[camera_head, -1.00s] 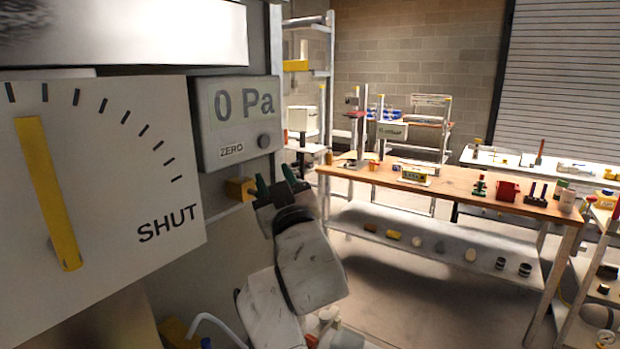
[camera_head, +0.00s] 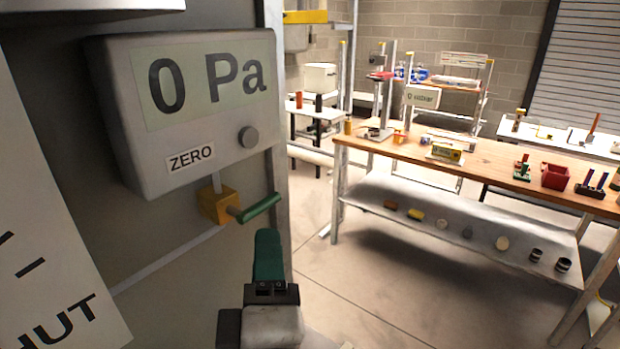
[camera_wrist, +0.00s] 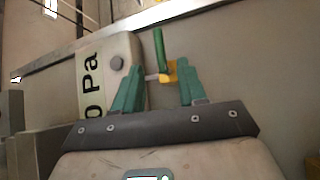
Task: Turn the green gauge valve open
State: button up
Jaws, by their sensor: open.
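The green gauge valve handle (camera_head: 259,208) sticks out to the right from a brass valve body (camera_head: 218,204), below the gauge box (camera_head: 190,105) that reads 0 Pa. In the wrist view the green handle (camera_wrist: 159,46) stands beyond my fingers, beside the yellow body (camera_wrist: 169,72). My gripper (camera_head: 268,240) is below and slightly right of the handle in the head view, apart from it. In the wrist view my gripper's green fingers (camera_wrist: 157,77) are spread wide, with the valve lying between their directions and nothing held.
A panel marked SHUT (camera_head: 60,290) stands at the left, only partly in view. A metal post edges the wall just right of the valve. A wooden workbench (camera_head: 400,152) with several items is behind at the right, with open floor before it.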

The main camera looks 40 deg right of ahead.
aim_at(267, 208)
jog(key=p+x, duration=0.2)
jog(key=x, duration=0.9)
jog(key=shift+s+d+p, duration=0.1)
jog(key=shift+p, duration=0.25)
grip_shut()
